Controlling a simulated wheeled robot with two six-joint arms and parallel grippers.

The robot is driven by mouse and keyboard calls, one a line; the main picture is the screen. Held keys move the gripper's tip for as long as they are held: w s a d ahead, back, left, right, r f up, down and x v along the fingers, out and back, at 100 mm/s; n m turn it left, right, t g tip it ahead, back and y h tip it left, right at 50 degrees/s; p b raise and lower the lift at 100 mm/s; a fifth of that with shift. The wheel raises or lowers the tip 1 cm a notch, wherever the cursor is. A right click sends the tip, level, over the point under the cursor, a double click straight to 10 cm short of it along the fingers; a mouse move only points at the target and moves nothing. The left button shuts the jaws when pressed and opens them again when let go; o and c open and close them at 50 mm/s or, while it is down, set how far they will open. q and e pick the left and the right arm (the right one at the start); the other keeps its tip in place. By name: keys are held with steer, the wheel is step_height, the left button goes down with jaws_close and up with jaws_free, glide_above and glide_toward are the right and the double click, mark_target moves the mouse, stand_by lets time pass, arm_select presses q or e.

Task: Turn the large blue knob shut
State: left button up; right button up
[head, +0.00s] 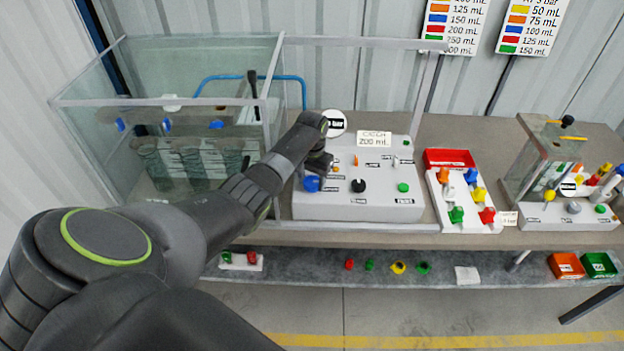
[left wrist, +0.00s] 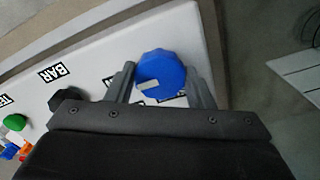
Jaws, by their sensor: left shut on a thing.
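The large blue knob (head: 312,184) sits on the left end of the white control panel (head: 380,207) on the bench. In the left wrist view the blue knob (left wrist: 160,72) has a faceted rim and a pale rectangular mark on its face. My left gripper (head: 318,168) reaches down to the knob from above and hides part of it. In the left wrist view its two fingers (left wrist: 160,85) stand on either side of the knob and are shut on it. My right gripper is in neither view.
A black knob (head: 358,186) and a green knob (head: 403,187) sit on the same panel. A glass tank (head: 100,120) stands to the left. A lower shelf (head: 330,275) runs below.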

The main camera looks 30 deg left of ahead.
arm_select(q)
steer(key=shift+r, duration=0.1)
steer(key=shift+r+n+p, duration=0.1)
steer(key=shift+n+p, duration=0.6)
steer(key=shift+n, duration=0.1)
steer(key=shift+n+p, duration=0.4)
steer(key=shift+n, duration=0.4)
steer(key=n, duration=0.2)
steer(key=shift+w+n+p, duration=0.1)
steer(key=shift+n+p, duration=0.2)
steer(key=n, duration=0.6)
steer(key=shift+w+n, duration=0.1)
steer(key=shift+n, duration=0.2)
steer(key=n, duration=0.5)
steer(key=shift+w+n, duration=0.1)
steer(key=shift+n, duration=0.3)
steer(key=o, duration=1)
steer(key=shift+d, duration=0.1)
